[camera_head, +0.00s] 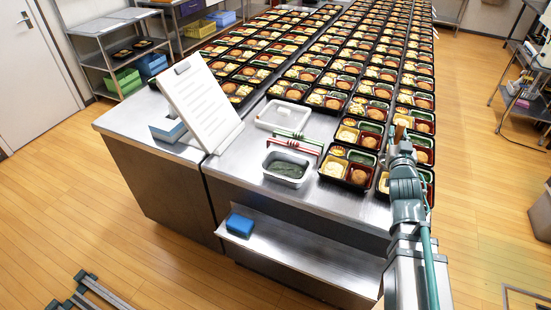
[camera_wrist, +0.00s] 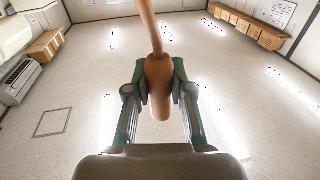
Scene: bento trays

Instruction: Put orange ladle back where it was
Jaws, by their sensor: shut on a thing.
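The orange ladle (camera_wrist: 157,85) is in my gripper (camera_wrist: 159,70) in the wrist view. The green fingers close on its thick handle from both sides, and its thinner shaft runs up out of the picture. The ladle's bowl is not in the wrist view. In the head view my gripper (camera_head: 401,146) is at the right, over the right edge of the bento trays, and its fingers are too small to make out. A white container (camera_head: 288,181) with dark green food stands at the counter's front, beside an empty white tray (camera_head: 283,116).
Rows of filled bento trays (camera_head: 349,169) cover the steel counter. A white sloped board (camera_head: 200,103) stands at the left. A blue block (camera_head: 240,225) lies on the lower shelf (camera_head: 300,262).

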